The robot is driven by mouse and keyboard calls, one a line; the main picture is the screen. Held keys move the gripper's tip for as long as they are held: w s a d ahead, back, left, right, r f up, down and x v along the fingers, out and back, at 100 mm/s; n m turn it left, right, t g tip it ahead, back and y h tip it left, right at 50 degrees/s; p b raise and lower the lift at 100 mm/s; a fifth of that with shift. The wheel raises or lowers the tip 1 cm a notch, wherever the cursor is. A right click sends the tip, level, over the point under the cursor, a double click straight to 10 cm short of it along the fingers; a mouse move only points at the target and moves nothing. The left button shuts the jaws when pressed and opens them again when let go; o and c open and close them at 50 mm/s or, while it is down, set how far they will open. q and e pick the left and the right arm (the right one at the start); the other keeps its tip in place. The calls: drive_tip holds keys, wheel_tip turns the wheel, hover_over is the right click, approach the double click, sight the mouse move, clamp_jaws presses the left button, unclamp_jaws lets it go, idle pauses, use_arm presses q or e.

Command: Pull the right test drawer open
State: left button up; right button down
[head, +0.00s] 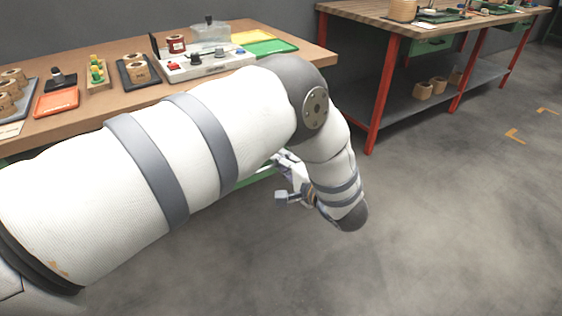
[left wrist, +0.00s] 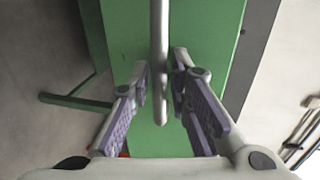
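The green drawer front (left wrist: 125,30) fills the middle of the left wrist view. Its grey bar handle (left wrist: 159,60) runs from the top edge to mid-frame. My left gripper (left wrist: 160,72) is open, with one purple-padded finger on each side of the bar and a narrow gap showing. In the head view my left gripper (head: 290,182) is below the workbench's front edge, partly hidden by my left arm. Only a thin green strip (head: 262,175) shows there; my arm hides most of the bench front. My right gripper is not in view.
The wooden workbench (head: 310,58) carries coils, trays and a white test device (head: 205,64). A second bench with red legs (head: 383,95) and a lower shelf stands at the back right. The grey floor (head: 450,230) to the right is clear.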

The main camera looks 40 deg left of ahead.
use_arm(q)
drive_tip(key=v, duration=1.2)
